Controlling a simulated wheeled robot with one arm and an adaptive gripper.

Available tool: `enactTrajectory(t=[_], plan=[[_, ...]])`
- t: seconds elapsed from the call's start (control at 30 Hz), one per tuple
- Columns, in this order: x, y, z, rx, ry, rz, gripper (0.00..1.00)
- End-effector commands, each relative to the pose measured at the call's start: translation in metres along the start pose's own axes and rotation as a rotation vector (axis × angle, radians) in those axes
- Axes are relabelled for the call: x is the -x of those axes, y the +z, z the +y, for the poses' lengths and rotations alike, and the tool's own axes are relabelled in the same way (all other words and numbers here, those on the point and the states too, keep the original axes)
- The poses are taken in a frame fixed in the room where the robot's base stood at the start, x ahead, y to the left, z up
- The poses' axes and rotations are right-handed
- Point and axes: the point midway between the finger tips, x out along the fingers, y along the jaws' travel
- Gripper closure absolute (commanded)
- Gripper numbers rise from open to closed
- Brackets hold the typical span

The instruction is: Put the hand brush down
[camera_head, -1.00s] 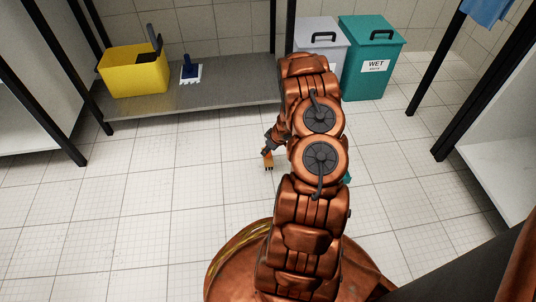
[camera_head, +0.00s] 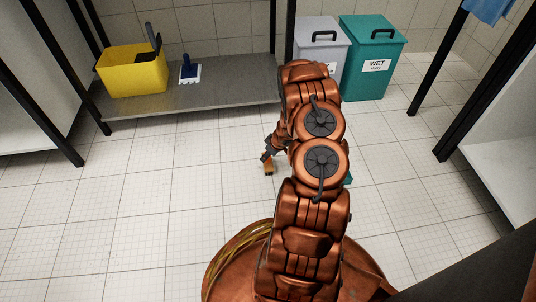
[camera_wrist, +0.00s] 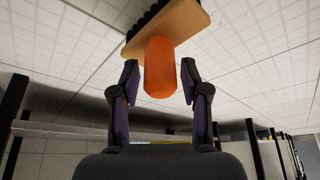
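The hand brush (camera_head: 268,169) is low over or on the floor tiles, just left of my arm, bristles toward the floor. I cannot tell for sure whether the bristles touch it. In the wrist view its orange handle (camera_wrist: 160,68) points back toward my gripper, with the wooden head and black bristles beyond. My gripper (camera_wrist: 160,80) is open around the handle, with a gap showing on each side. In the head view my gripper (camera_head: 268,154) is just above the brush, partly hidden by my arm.
A low grey shelf (camera_head: 215,95) holds a yellow tub (camera_head: 132,75) and a blue-handled white brush (camera_head: 190,72). A grey bin (camera_head: 318,45) and a teal bin (camera_head: 368,65) stand at the back. Floor at the left is clear. A small teal thing (camera_head: 348,181) is mostly hidden behind my arm.

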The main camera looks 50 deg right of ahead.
Motion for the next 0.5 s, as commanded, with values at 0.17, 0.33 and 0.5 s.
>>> enactTrajectory(t=[0.17,0.33,0.5], plan=[[-0.0002,0.0001,-0.0001,0.000,0.000,0.000,0.43],[-0.0002,0.0002,-0.0001,0.000,0.000,0.000,0.43],[0.0019,-0.0004,0.0000,0.000,0.000,-0.001,0.43]])
